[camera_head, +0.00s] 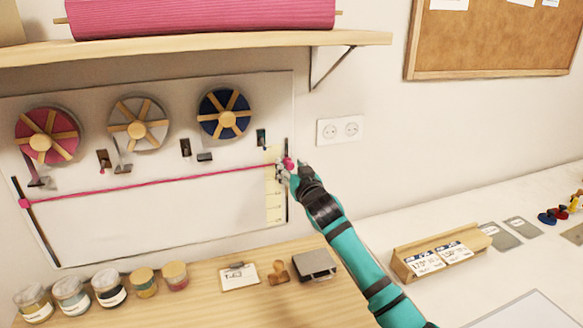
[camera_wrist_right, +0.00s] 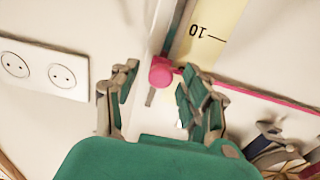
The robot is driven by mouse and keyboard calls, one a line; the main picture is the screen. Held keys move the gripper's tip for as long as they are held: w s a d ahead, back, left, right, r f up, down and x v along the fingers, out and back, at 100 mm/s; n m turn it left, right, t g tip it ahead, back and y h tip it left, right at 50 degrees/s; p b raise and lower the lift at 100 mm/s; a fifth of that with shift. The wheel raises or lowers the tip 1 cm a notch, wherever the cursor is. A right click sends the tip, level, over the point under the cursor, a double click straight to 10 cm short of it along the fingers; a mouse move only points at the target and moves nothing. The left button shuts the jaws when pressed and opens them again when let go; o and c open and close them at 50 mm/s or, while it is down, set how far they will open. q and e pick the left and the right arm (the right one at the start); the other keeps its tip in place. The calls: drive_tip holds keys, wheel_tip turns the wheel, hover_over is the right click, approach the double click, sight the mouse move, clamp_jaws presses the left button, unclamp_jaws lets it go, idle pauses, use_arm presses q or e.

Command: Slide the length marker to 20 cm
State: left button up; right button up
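The length marker is a pink knob (camera_head: 288,163) on the dark vertical rail at the right edge of the white wall panel, near the top of a pale yellow scale (camera_head: 273,208). In the right wrist view the knob (camera_wrist_right: 161,73) sits near the scale (camera_wrist_right: 212,25), whose visible number is 10, upside down. A pink ribbon (camera_head: 150,184) runs from the knob to the panel's left side. My right gripper (camera_wrist_right: 160,70) is open, with its fingers apart on either side of the knob; contact cannot be told. My left gripper is out of view.
Three ribbon spools (camera_head: 137,125) hang above the ribbon, under a wooden shelf (camera_head: 200,46). Jars (camera_head: 108,288), a clipboard (camera_head: 240,277) and a grey box (camera_head: 314,264) stand on the table below. A socket (camera_head: 340,129) is right of the panel.

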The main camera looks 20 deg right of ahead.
clamp_jaws()
wheel_tip(320, 180, down, 15)
drive_tip(key=b, duration=0.9)
